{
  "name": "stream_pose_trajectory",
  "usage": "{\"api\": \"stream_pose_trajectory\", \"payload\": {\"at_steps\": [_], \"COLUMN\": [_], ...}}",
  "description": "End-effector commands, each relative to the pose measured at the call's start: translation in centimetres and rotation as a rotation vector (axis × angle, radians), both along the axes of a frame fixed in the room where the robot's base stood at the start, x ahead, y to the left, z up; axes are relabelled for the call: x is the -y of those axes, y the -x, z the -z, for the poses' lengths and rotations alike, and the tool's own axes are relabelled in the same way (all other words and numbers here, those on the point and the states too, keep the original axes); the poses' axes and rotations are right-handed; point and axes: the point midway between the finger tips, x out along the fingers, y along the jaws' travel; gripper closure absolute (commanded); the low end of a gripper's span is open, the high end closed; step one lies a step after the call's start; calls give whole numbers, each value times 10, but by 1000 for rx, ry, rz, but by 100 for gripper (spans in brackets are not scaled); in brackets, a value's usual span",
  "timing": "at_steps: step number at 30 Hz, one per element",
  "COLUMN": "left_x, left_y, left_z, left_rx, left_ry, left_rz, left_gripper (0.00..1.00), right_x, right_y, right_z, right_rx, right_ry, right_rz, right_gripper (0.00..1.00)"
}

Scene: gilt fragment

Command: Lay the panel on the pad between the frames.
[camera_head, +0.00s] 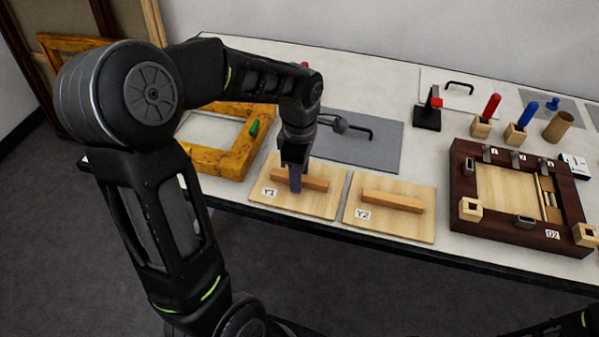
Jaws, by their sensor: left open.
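Two light wooden panels with raised bar handles lie near the table's front edge, Y1 (318,204) and Y2 (412,226). A grey pad (384,158) lies flat behind them, with a black handle (357,132) on it. It is between a gilt frame (235,163) on the left and a dark brown frame (468,230) on the right. My left gripper (296,178) is open, pointing down at the bar of Y1, and hides part of the bar. A purple-blue upright piece shows at its fingertips; contact with the bar is unclear. My right gripper is out of view.
A white sheet with a black handle (459,86), a black stand with a red part (428,113), wooden blocks with red (491,107) and blue (527,115) handles, and a brown cup (558,126) stand at the back right. A green piece (254,127) is on the gilt frame.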

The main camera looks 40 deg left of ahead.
Motion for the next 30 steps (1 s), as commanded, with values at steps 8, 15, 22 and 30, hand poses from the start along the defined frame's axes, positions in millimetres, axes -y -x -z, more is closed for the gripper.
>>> {"api": "stream_pose_trajectory", "payload": {"at_steps": [8, 15, 22, 30], "left_x": [0, 0, 0, 0], "left_y": [-1, -2, -1, 0], "left_z": [-11, -53, -100, -123], "left_rx": [4, 6, 4, 1], "left_ry": [-1, 0, 0, 1], "left_rz": [0, 0, 1, 0], "left_gripper": [59, 59, 59, 59], "right_x": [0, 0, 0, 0], "right_y": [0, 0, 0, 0], "right_z": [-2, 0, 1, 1], "right_rx": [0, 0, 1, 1], "right_ry": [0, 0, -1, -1], "right_rz": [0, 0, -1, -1], "right_gripper": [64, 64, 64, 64]}}
